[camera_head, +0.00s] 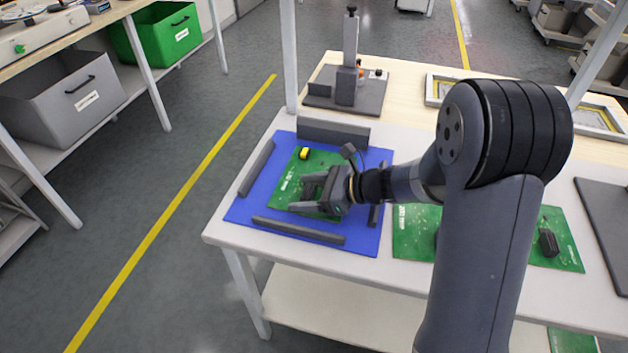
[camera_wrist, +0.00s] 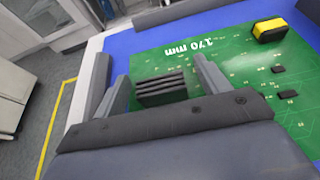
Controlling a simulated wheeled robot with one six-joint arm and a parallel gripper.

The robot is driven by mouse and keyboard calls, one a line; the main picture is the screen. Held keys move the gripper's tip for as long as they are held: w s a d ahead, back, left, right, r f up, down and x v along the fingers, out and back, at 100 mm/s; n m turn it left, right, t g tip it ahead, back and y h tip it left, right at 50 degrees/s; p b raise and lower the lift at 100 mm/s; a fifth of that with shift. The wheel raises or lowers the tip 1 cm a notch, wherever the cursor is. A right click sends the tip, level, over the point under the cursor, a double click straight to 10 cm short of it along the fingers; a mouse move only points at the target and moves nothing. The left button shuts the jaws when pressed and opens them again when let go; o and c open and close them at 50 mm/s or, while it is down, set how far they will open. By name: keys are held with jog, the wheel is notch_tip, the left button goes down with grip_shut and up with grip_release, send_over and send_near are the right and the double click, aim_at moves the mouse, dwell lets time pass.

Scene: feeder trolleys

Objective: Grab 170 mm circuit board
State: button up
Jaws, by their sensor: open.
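The 170 mm circuit board (camera_head: 289,183) is green and lies on a blue mat (camera_head: 240,211) between dark grey bars. In the wrist view the board (camera_wrist: 225,57) shows the white print "170 mm", a dark finned block (camera_wrist: 161,89) and a yellow-and-black part (camera_wrist: 270,30). My gripper (camera_head: 303,194) is open above the board, its fingers pointing left. In the wrist view the fingers of my gripper (camera_wrist: 160,92) stand on either side of the finned block. I cannot tell whether they touch it. My gripper hides part of the board.
Dark bars (camera_head: 298,230) edge the mat, with a taller block (camera_head: 333,132) behind. Another green board (camera_head: 414,222) lies to the right, partly behind my arm. A dark stand (camera_head: 347,85) is at the back. The floor left of the table is clear.

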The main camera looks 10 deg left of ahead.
jog(key=shift+c, duration=0.4)
jog(key=shift+r, duration=0.1)
jog(key=c, duration=1.2)
